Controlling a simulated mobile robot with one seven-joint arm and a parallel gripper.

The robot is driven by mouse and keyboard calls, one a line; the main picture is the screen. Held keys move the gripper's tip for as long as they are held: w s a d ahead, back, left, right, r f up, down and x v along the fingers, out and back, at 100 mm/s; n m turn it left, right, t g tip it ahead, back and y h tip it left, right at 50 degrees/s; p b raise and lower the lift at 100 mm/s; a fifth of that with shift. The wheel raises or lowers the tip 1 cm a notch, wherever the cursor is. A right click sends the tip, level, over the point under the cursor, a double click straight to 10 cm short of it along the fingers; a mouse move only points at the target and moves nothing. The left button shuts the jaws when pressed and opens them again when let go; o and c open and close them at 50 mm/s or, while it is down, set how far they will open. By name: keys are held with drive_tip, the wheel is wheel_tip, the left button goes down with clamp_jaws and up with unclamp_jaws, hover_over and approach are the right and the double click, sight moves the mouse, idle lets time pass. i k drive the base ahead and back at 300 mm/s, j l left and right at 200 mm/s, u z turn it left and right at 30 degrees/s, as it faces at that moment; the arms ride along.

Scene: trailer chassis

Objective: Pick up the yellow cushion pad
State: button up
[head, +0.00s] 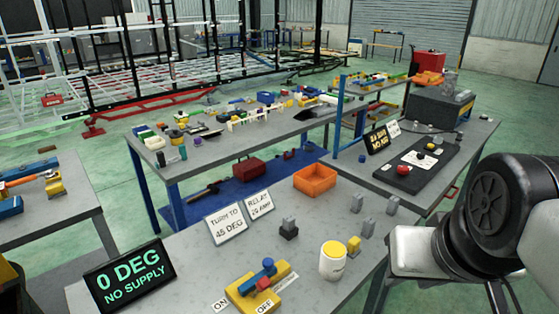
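I cannot tell for sure which thing is the yellow cushion pad. A small yellow block (354,244) stands on the near grey table, just right of a white can with a yellow top (333,258). Several other small yellow pieces lie among the items on the far table, too small to make out. My arm shows at the right edge, with a black round joint and a pale metal part over the near table's right side. No gripper fingers show.
The near table (190,262) holds a yellow switch base (247,294), an "0 DEG NO SUPPLY" display (130,277), two signs, grey blocks and an orange bin (315,180). A black board with a red button (402,169) lies right. A side table (50,225) stands left.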

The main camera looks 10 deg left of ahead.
sight(353, 250)
drive_tip(key=u, duration=2.3)
drive_tip(key=z, duration=2.3)
drive_tip(key=i+l, duration=0.65)
drive_tip(key=l, duration=0.2)
drive_tip(key=i+l+u, duration=0.1)
drive_tip(key=u, duration=0.3)
drive_tip(key=l+u, duration=0.1)
drive_tip(key=u, duration=0.3)
drive_tip(key=i+l+u, duration=0.1)
drive_tip(key=u, duration=0.3)
drive_tip(key=l+u, duration=0.2)
drive_tip(key=u, duration=0.2)
